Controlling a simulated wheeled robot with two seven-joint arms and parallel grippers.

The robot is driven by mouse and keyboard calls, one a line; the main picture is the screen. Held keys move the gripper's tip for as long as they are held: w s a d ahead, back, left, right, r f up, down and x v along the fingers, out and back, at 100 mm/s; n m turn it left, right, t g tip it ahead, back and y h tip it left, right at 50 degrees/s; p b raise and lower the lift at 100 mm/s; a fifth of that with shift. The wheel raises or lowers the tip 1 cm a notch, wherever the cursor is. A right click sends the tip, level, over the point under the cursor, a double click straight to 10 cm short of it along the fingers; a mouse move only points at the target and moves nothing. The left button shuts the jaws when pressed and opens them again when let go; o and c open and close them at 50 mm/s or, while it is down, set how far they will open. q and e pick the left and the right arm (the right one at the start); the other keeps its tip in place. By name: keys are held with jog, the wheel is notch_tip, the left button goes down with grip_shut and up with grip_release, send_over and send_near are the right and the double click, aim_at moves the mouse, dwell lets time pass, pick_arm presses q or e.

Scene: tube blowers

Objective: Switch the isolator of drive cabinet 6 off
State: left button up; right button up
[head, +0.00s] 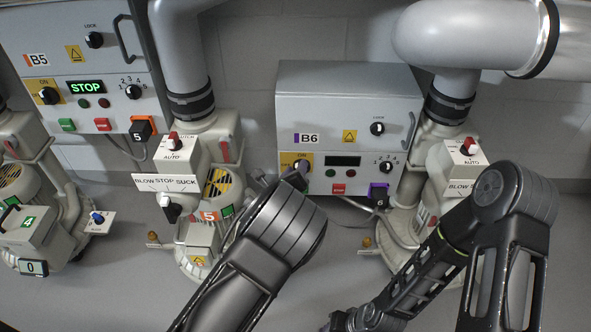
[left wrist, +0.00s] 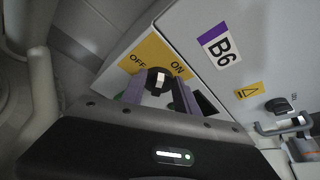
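Drive cabinet B6 (head: 350,103) is the grey box right of centre. Its isolator knob (head: 301,166), on a yellow ON/OFF plate, is partly covered by my left gripper (head: 297,178). In the left wrist view the black knob (left wrist: 157,82) with a white mark sits between the two fingers of the left gripper (left wrist: 160,91), which stand apart on either side of it. The mark points up, roughly between the OFF and ON labels. The B6 display (head: 342,161) is dark. My right gripper (head: 343,322) is low at the bottom edge, its fingers not clear.
Cabinet B5 (head: 75,60) at left has a lit green STOP display. Blower 5 (head: 205,180) stands left of B6, and another blower (head: 450,165) with a large pipe stands to its right. A purple plug (head: 378,192) hangs under B6. Floor in front is clear.

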pick_arm(q)
jog(key=p+v, duration=0.3)
jog(key=v, duration=0.4)
jog(key=shift+s+r, duration=0.15)
jog(key=shift+s, duration=0.2)
jog(key=shift+a, duration=0.1)
